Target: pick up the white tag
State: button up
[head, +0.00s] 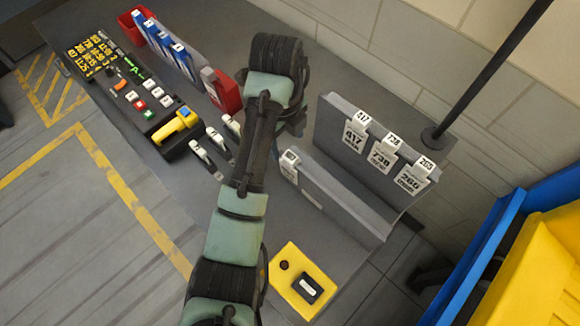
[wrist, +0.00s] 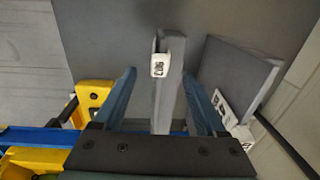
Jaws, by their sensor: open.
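A small white tag (head: 290,160) hangs at the left end of the low front grey panel (head: 340,205) in the head view. In the wrist view a white tag (wrist: 157,66) with dark marks hangs over the end of a narrow grey panel (wrist: 169,95). My gripper (wrist: 159,72) is open, with one blue finger on each side of that panel and tag. I see no finger touching the tag. In the head view my arm's end hides most of the gripper. Three larger white tags, 417 (head: 354,135), 738 (head: 383,155) and 260 (head: 413,178), hang on the taller back panel.
The taller grey panel (wrist: 235,75) stands close on the right in the wrist view. A yellow box (head: 290,262) sits on the grey table. A control console (head: 130,95), a yellow-handled device (head: 180,128) and a red tray (head: 132,28) are at left. A black pole (head: 480,75) rises behind.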

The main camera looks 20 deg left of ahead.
aim_at(291, 155)
notch_tip(291, 155, down, 2)
jog(key=shift+w+f+p, duration=0.1)
jog(key=shift+f+p, duration=0.15)
jog(key=shift+p, duration=0.15)
jog(key=shift+w+d+f+p, duration=0.1)
jog(key=shift+d+f+p, duration=0.1)
jog(key=shift+f, duration=0.65)
jog(key=shift+s+d+f+p, duration=0.1)
jog(key=shift+f+p, duration=0.15)
jog(key=shift+f, duration=0.65)
jog(key=shift+w+d+f+p, duration=0.1)
jog(key=shift+d+f+p, duration=0.1)
jog(key=shift+f, duration=0.65)
grip_shut()
